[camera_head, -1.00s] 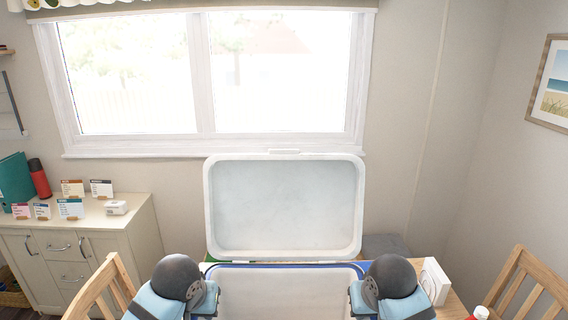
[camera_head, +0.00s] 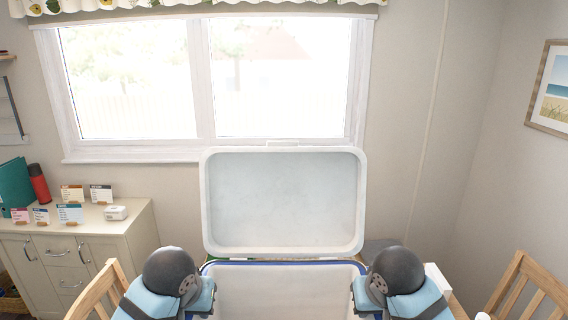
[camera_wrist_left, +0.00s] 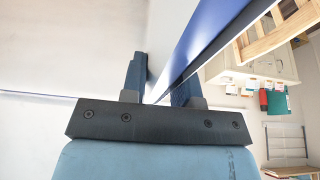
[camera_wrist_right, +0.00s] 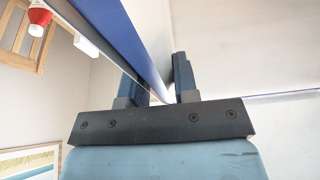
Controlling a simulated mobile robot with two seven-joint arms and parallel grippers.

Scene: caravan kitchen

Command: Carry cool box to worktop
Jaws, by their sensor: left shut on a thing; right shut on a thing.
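The cool box (camera_head: 290,289) is in the head view at the bottom middle, with a blue rim and a pale, empty-looking inside. Its white lid (camera_head: 283,251) stands open and upright at the back. My left gripper (camera_wrist_left: 160,85) is shut on the box's left wall, one finger inside and one outside the blue side in the left wrist view. My right gripper (camera_wrist_right: 160,80) is shut on the right wall in the same way. In the head view the fingertips are hidden behind my wrists. The box's lower part is out of view.
A cream cabinet (camera_head: 75,240) with small cards, a red bottle (camera_head: 39,184) and a teal folder (camera_head: 15,185) stands at the left. Wooden chairs flank me at left (camera_head: 98,292) and right (camera_head: 525,285). A window (camera_head: 205,80) fills the wall ahead.

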